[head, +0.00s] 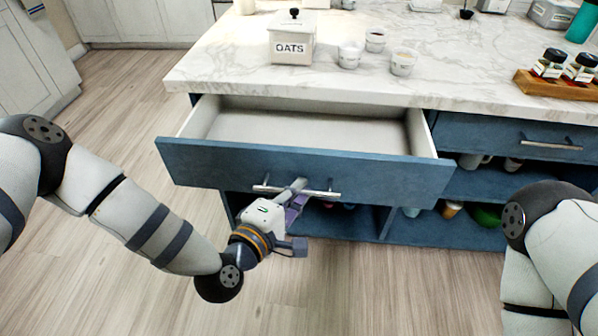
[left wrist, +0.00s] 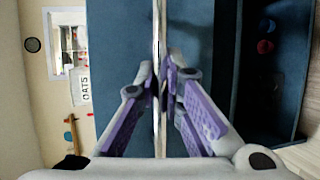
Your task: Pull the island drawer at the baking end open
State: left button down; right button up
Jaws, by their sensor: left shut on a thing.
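The blue island drawer (head: 300,165) under the OATS end of the counter is pulled well out, and its pale inside (head: 300,130) looks empty. Its silver bar handle (head: 328,194) runs across the front. My left gripper (head: 295,188) is at the middle of this handle. In the left wrist view the handle (left wrist: 159,30) runs between the purple-padded fingers of the left gripper (left wrist: 163,85), which are closed around it. The drawer front (left wrist: 115,60) fills the middle of that view. My right arm shows at the right edge of the head view, but its gripper is out of view.
An OATS canister (head: 292,40) and several small cups stand on the marble counter (head: 220,70). A wooden spice rack (head: 560,88) is at the right. A second drawer (head: 500,135) beside the open one is shut. Open shelves lie below. The wooden floor at left is clear.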

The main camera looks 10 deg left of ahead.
pick_arm(q)
jog(key=shift+s+p, duration=0.3)
jog(key=shift+s, duration=1.35)
jog(key=c, duration=1.7)
grip_release()
jog(key=v, duration=1.2)
jog(key=shift+r, duration=0.1)
